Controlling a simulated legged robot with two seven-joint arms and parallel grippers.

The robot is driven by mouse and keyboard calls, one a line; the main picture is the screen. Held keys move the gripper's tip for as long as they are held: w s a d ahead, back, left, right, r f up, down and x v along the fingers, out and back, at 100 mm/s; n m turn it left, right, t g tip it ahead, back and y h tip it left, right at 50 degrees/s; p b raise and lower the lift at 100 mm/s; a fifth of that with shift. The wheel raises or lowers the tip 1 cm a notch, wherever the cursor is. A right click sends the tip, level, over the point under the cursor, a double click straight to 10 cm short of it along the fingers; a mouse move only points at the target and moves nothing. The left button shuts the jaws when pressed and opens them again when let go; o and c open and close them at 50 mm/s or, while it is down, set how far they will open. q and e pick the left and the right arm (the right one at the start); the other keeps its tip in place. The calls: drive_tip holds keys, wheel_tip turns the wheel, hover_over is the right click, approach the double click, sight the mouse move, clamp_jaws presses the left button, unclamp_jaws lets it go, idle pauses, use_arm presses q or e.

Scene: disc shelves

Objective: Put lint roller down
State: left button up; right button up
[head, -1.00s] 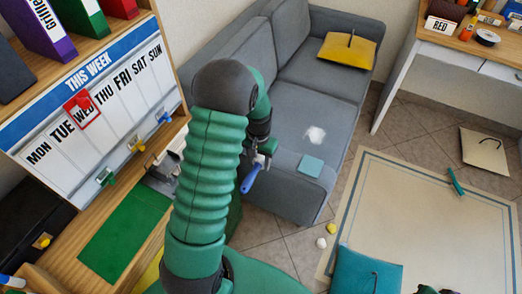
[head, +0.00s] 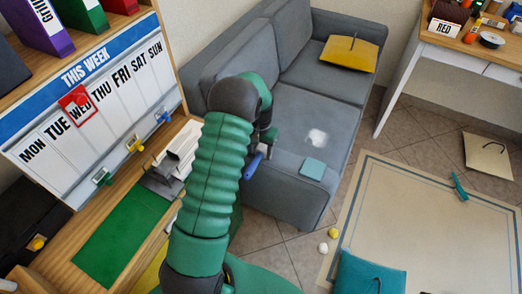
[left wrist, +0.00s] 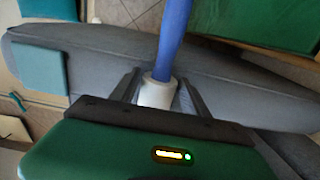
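The lint roller (left wrist: 172,45) has a blue handle and a white end. In the left wrist view its white end sits between the two fingers of my left gripper (left wrist: 158,95), which is shut on it. In the head view the lint roller's blue handle (head: 254,165) hangs below my left gripper (head: 268,143), in front of the grey sofa's near end. My arm hides part of the gripper there. My right gripper is out of view.
The grey sofa (head: 292,187) bears a white patch (head: 317,137), a teal square cloth (head: 313,169) and a yellow cushion (head: 349,54). A wooden desk with a green mat (head: 122,235) and the week board (head: 90,110) stands left. A rug (head: 425,215) lies right.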

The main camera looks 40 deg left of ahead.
use_arm(q)
drive_tip(key=shift+o, duration=1.1)
